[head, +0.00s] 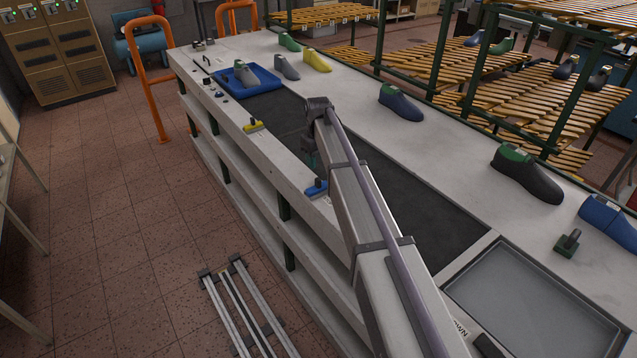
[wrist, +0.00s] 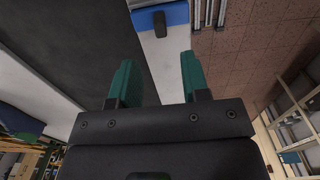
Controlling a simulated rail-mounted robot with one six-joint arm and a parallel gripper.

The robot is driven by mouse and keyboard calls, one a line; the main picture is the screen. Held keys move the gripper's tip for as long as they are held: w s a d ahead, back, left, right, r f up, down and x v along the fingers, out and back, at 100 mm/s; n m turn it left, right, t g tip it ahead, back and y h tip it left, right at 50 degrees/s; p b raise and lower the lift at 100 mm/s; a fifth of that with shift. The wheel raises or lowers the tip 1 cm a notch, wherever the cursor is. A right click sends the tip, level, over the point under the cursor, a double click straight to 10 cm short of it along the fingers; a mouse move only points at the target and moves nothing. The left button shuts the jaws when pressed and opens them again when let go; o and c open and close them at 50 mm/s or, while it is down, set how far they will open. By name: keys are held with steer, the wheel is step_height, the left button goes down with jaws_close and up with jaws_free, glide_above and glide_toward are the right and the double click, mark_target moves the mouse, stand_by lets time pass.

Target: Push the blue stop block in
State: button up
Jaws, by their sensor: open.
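The blue stop block (head: 316,188) sits at the left edge of the bench, beside the dark belt and partly behind my arm. In the wrist view the blue stop block (wrist: 176,13) is at the top, with a dark knob on it, beyond my fingertips. My gripper (wrist: 157,60) is open, with two green fingers and nothing between them. In the head view my gripper (head: 311,158) points down near the block, just behind it along the bench. I see no contact between them.
A yellow block (head: 253,126) sits farther along the same edge. A blue tray (head: 268,85) holding a grey-and-green last lies at the belt's far end. Several lasts, including a dark blue one (head: 400,103), stand on the right strip. A grey tray (head: 530,305) is at the near end.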

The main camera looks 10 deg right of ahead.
mark_target(318, 179)
step_height(318, 179, down, 9)
steer(key=b, duration=0.7)
steer(key=shift+b, duration=0.35)
steer(key=shift+r, duration=0.1)
jaws_close()
